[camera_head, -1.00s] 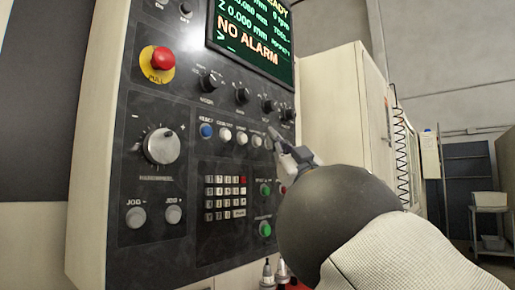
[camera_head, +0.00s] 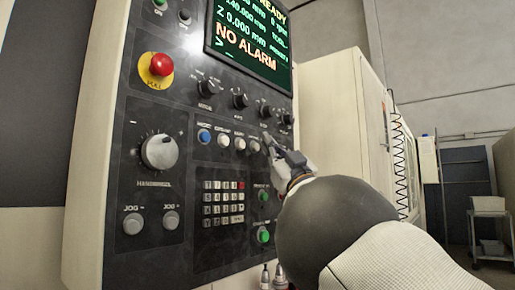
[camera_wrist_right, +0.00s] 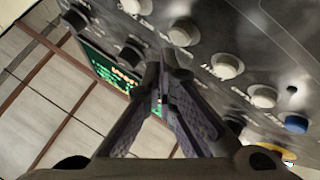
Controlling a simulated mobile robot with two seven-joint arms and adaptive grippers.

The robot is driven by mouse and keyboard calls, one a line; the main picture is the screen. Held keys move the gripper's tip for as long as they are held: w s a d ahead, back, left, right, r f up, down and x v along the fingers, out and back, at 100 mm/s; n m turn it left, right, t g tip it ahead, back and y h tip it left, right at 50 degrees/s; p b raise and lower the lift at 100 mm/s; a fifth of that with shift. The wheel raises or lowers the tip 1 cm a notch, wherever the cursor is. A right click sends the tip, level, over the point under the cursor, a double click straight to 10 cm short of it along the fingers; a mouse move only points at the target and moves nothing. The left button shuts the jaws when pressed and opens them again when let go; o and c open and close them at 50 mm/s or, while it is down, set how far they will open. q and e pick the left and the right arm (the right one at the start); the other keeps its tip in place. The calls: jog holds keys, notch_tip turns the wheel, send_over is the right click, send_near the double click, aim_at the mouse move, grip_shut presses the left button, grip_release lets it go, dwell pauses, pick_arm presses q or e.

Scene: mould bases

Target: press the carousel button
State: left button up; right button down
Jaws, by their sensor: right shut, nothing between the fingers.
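A row of round push-buttons runs across the black control panel (camera_head: 165,95). In the head view it starts with a blue button (camera_head: 204,136), followed by pale buttons (camera_head: 223,140). The label print is too small to tell which one is the carousel button. My right gripper (camera_head: 267,138) is shut and empty, its tips at the right end of this row and partly hiding it. In the right wrist view the shut fingertips (camera_wrist_right: 162,62) lie just below a pale button (camera_wrist_right: 183,32) in the picture. I cannot tell whether they touch the panel. My left gripper is out of view.
Black knobs (camera_head: 207,87) sit above the button row, below the green-text screen (camera_head: 245,40). A red emergency stop (camera_head: 161,64), handwheel dial (camera_head: 159,152), keypad (camera_head: 223,201) and green buttons (camera_head: 263,236) are also on the panel. A pale cabinet (camera_head: 335,105) stands to the right.

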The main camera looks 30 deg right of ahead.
jog(key=shift+w+a, duration=0.1)
jog(key=shift+w, duration=0.05)
dwell(0.5)
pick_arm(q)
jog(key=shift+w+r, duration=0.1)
pick_arm(e)
jog(key=shift+w+a, duration=0.1)
jog(key=shift+w, duration=0.15)
